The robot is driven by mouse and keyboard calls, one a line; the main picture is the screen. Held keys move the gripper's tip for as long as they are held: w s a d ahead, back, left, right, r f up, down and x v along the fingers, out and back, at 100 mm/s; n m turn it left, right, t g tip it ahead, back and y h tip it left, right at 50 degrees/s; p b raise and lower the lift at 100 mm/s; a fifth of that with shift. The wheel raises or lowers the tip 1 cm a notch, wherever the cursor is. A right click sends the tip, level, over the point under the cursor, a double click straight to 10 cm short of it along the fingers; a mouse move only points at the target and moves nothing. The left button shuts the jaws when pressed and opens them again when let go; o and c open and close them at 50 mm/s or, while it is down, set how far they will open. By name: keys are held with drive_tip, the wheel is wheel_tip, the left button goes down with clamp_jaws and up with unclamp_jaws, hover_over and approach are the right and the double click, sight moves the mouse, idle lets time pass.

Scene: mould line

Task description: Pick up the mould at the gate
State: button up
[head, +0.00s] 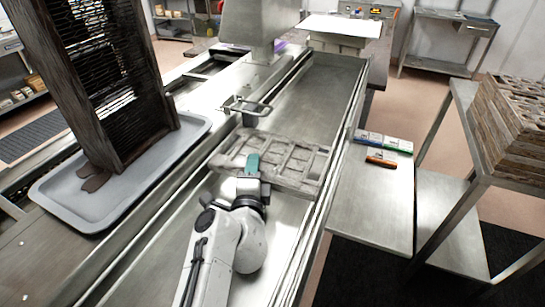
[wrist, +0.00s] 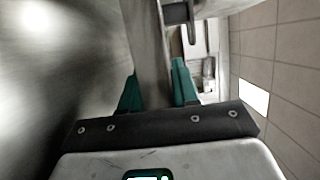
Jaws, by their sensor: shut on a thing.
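The mould (head: 300,163) is a worn grey tray-like block with several rectangular pockets. It lies across the metal channel in the head view, just on the near side of the gate (head: 246,108), a metal bracket. My gripper (head: 252,163) is at the mould's near left part, with its teal fingers on either side of the rim. In the wrist view the fingers of my gripper (wrist: 155,88) are shut on the mould's edge (wrist: 150,55), which runs up between them. I cannot tell whether the mould touches the channel floor. The fingertips are partly hidden.
A grey-blue tray (head: 58,200) with a dark slatted rack (head: 100,80) stands on the left. A side shelf (head: 375,210) holds small coloured packs (head: 382,142). Wooden moulds are stacked (head: 515,115) on a stand at the right. The channel beyond the gate is clear.

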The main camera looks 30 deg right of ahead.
clamp_jaws()
